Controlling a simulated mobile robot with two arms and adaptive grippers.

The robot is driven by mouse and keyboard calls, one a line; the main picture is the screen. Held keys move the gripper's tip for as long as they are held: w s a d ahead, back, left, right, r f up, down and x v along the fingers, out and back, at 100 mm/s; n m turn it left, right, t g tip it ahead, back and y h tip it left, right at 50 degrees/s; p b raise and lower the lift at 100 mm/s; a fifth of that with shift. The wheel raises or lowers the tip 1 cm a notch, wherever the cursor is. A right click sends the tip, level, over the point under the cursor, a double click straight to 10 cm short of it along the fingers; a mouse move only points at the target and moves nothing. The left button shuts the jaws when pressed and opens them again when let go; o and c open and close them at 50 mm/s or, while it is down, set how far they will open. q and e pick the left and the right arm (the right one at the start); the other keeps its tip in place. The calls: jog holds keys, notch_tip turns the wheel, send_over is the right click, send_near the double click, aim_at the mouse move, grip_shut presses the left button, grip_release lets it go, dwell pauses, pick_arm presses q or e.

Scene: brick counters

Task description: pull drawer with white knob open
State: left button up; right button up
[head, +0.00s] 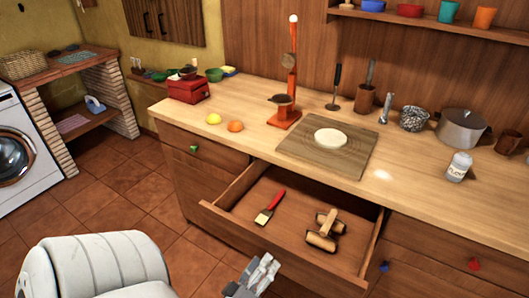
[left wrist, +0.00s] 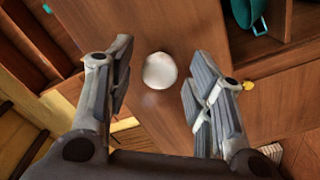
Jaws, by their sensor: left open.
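In the left wrist view a round white knob (left wrist: 160,71) sits on a brown wooden drawer front (left wrist: 168,110). My left gripper (left wrist: 157,88) is open, with one finger on each side of the knob in the picture. I cannot tell whether either finger touches it. In the head view my left gripper (head: 258,275) is at the bottom, in front of the counter and below a pulled-out drawer (head: 285,248). The white knob does not show in the head view, so which drawer there bears it is unclear. My right gripper is out of view.
The pulled-out drawer holds a red-handled brush (head: 269,207) and a wooden tool (head: 323,231). Green (head: 194,148), blue (head: 384,266) and red (head: 474,264) knobs mark other fronts. A yellow knob (left wrist: 248,85) shows beside my gripper. Tiled floor lies clear at left.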

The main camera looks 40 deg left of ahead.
pick_arm(q)
jog(key=v, duration=1.1)
jog(key=s+d+f+m+g+h, duration=0.1)
jog(key=d+f+m+g+h, duration=0.2)
jog(key=f, duration=0.9)
jog(key=s+d+f+m+g+h, duration=0.2)
jog(key=d+f+m+g, duration=0.25)
jog(key=f, duration=0.75)
jog(key=s+a+f+m+g, duration=0.2)
jog(key=s+f+m+g, duration=0.6)
jog(key=s+f, duration=0.6)
jog(key=shift+f+g+y, duration=0.3)
jog(key=shift+f+g, duration=0.15)
jog(key=shift+f, duration=0.15)
